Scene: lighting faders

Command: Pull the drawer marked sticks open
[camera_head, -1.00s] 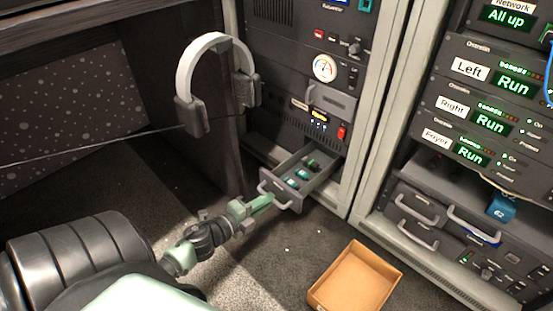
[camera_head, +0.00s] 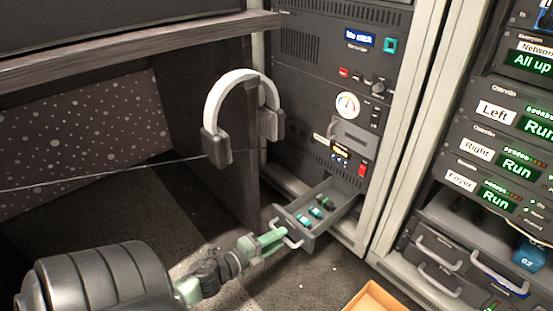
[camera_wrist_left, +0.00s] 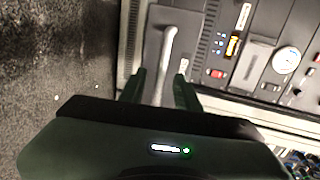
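A small grey drawer (camera_head: 337,214) stands pulled out low in the left rack, with several small teal and dark sticks (camera_head: 315,212) inside. I cannot read a label on it. Its pale bar handle (camera_head: 296,243) is at the front. My left gripper (camera_head: 280,237) is at this handle. In the left wrist view the handle (camera_wrist_left: 168,55) runs between the two fingers of my left gripper (camera_wrist_left: 158,90), which stand apart with gaps beside the bar. My right gripper is not in view.
White headphones (camera_head: 232,90) hang at the desk's side, left of the drawer. A cardboard box (camera_head: 372,302) is on the floor at the bottom right. A second rack (camera_head: 480,170) with lit panels stands at the right. Carpet in front of the drawer is mostly clear.

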